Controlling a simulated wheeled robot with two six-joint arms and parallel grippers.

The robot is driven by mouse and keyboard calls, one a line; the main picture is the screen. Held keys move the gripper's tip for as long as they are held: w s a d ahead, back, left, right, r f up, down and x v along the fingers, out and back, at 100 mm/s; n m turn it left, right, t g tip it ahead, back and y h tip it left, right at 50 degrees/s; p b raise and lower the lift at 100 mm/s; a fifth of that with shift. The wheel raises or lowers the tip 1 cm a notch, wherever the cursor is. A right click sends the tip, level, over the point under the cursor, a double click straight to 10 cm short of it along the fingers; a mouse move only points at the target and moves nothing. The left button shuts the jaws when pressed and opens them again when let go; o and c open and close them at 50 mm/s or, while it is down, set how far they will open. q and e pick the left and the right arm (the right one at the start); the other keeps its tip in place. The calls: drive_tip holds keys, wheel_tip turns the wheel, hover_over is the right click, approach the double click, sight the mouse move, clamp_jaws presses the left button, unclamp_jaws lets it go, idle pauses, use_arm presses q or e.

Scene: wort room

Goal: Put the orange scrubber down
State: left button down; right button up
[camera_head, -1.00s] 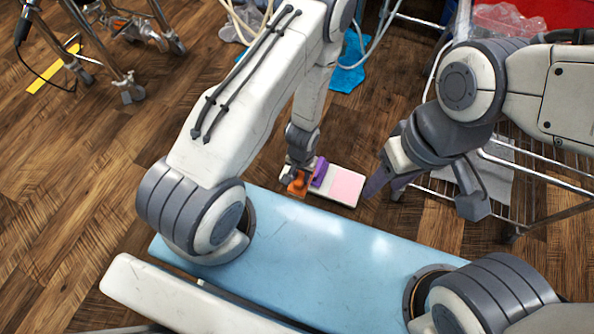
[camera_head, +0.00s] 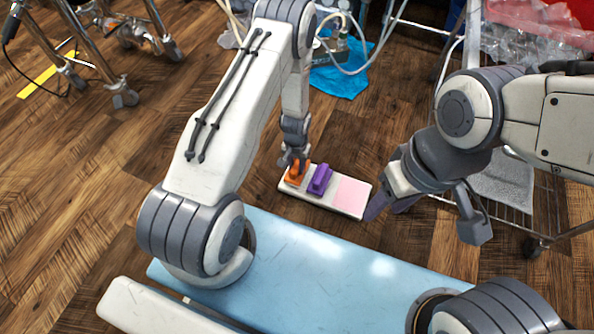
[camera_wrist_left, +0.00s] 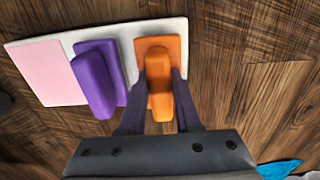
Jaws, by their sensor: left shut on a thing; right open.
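The orange scrubber (camera_head: 297,175) is over the left end of a narrow white board (camera_head: 314,199). My left gripper (camera_head: 295,164) is shut on its raised grip from above. In the left wrist view, the fingers (camera_wrist_left: 158,88) flank the grip of the orange scrubber (camera_wrist_left: 160,58), and its flat base lies within the outline of the board (camera_wrist_left: 126,40). It looks level and on or very close to the board; contact is hidden. A purple scrubber (camera_head: 320,180) sits beside it, apart. My right gripper (camera_head: 424,216) is open and empty, right of the board.
A pink pad (camera_head: 351,196) covers the board's right end. A wire rack (camera_head: 520,205) stands at the right, near my right gripper. A blue cloth (camera_head: 342,78) and hoses lie behind. Wheeled metal legs (camera_head: 118,85) stand at the upper left. Wooden floor shows around the board.

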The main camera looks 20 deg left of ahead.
use_arm(q)
drive_tip(key=shift+f, duration=0.5)
drive_tip(key=c, duration=0.6)
unclamp_jaws()
use_arm(e)
drive_tip(key=shift+f, duration=0.3)
use_arm(q)
drive_tip(key=shift+r, duration=0.15)
wheel_tip(320, 180, up, 12)
drive_tip(key=p, duration=0.8)
wheel_tip(320, 180, up, 12)
drive_tip(key=f+m, duration=0.1)
drive_tip(key=m, duration=0.1)
hover_over(296, 165)
drive_tip(key=d, duration=0.7)
drive_tip(key=s+d+r+m, duration=0.1)
drive_tip(key=s+d+r, duration=0.35)
drive_tip(key=r, duration=0.55)
drive_tip(key=s+d+r+m, duration=0.1)
drive_tip(key=s+r+m, duration=0.1)
drive_tip(key=s+r, duration=0.4)
drive_tip(key=s+d+r+m+h, duration=0.1)
drive_tip(key=s+d+r+m, duration=0.1)
drive_tip(key=s+r, duration=0.5)
drive_tip(key=s, duration=0.5)
drive_tip(key=shift+s, duration=0.3)
use_arm(e)
wheel_tip(296, 165, up, 8)
